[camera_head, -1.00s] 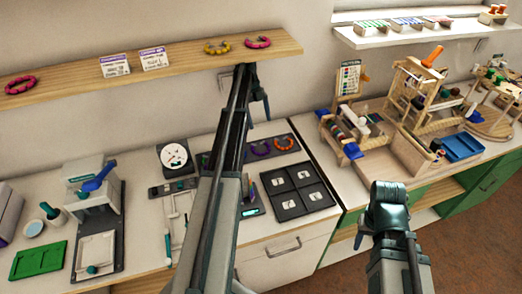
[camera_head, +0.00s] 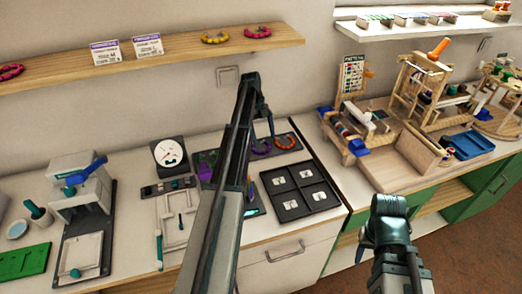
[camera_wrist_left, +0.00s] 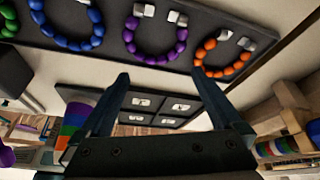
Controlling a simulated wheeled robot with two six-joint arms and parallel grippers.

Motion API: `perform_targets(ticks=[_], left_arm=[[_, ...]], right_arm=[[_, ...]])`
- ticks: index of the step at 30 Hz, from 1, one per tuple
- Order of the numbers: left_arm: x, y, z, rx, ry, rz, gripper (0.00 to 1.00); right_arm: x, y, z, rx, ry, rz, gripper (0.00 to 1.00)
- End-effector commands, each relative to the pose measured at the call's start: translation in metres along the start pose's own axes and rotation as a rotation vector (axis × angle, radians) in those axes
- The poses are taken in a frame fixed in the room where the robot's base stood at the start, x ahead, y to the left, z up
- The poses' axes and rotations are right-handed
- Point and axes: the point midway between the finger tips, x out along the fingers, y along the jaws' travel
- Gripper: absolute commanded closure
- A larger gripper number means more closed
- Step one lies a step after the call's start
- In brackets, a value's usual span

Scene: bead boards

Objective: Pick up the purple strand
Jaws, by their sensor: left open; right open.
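The purple strand (camera_wrist_left: 152,59) is a U of purple beads with pale end blocks on a dark board (camera_wrist_left: 60,50) in the left wrist view. My right gripper (camera_head: 388,205) is open, in front of the counter, far from the strand.
An orange strand (camera_wrist_left: 238,68) and a blue strand (camera_wrist_left: 62,41) flank the purple one. A dark tray with four pale squares (camera_head: 287,213) lies in front. A wall shelf (camera_head: 180,53) is above; a wooden loom (camera_head: 400,150) stands at right.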

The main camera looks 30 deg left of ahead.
Motion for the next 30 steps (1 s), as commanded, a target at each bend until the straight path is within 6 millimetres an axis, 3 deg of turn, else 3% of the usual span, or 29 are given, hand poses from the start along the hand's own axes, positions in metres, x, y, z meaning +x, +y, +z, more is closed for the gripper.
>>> perform_targets(ticks=[9, 19, 30], left_arm=[[0.043, 0.003, 0.005, 0.001, 0.000, 0.000, 0.00], [0.045, 0.003, 0.003, 0.000, 0.000, 0.000, 0.00], [0.045, 0.003, 0.003, 0.000, 0.000, 0.000, 0.67]], right_arm=[[0.041, -0.004, -0.002, 0.000, 0.000, 0.000, 0.50], [0.043, -0.004, -0.003, 0.000, 0.000, 0.000, 0.50], [0.043, -0.004, -0.003, 0.000, 0.000, 0.000, 0.50]])
